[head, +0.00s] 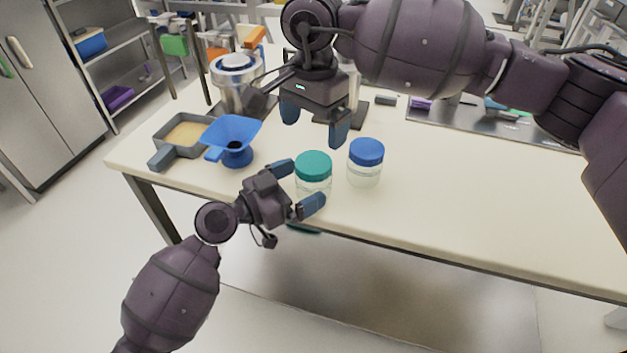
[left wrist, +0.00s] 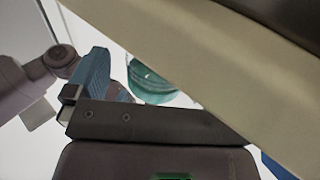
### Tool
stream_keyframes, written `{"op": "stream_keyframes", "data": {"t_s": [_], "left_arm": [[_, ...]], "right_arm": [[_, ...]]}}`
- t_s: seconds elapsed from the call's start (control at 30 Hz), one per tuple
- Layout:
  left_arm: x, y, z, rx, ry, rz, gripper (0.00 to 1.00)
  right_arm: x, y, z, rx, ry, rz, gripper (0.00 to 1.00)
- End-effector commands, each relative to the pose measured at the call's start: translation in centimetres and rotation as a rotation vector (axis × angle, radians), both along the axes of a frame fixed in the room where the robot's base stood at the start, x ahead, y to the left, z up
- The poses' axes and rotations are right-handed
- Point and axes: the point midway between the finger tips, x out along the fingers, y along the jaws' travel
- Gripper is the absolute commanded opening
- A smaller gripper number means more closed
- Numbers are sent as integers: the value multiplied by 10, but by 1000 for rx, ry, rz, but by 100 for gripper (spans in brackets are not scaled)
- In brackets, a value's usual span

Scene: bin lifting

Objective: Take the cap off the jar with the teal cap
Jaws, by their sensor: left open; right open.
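The jar with the teal cap (head: 313,166) stands upright near the front edge of the table, its clear glass body below the cap. My left gripper (head: 297,188) is open, with one finger on the left of this jar and the other at its front right; I cannot tell whether they touch the glass. In the left wrist view a teal and glassy round part (left wrist: 150,82) shows beyond the gripper, partly hidden by the table edge. My right gripper (head: 314,130) is open and empty, pointing down above the table behind the jar. The teal cap is on the jar.
A jar with a blue cap (head: 366,152) stands just right of the teal one. The table (head: 480,190) is clear at the right.

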Motion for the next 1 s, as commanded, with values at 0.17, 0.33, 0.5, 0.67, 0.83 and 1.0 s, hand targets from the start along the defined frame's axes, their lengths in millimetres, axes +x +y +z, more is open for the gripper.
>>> {"op": "stream_keyframes", "data": {"t_s": [0.17,0.33,0.5,0.67,0.83,1.0], "left_arm": [[11,-16,1,-1,-1,0,100],[14,-22,0,-1,1,0,100],[15,-22,0,0,0,0,100],[15,-22,0,0,0,0,92],[15,-22,0,0,0,0,66],[15,-22,0,0,0,0,40]], "right_arm": [[0,0,0,0,0,0,93],[0,0,0,0,0,0,93],[0,0,0,1,1,0,93],[0,0,0,1,1,0,93],[0,0,0,1,1,0,93],[0,0,0,1,1,0,93]]}}
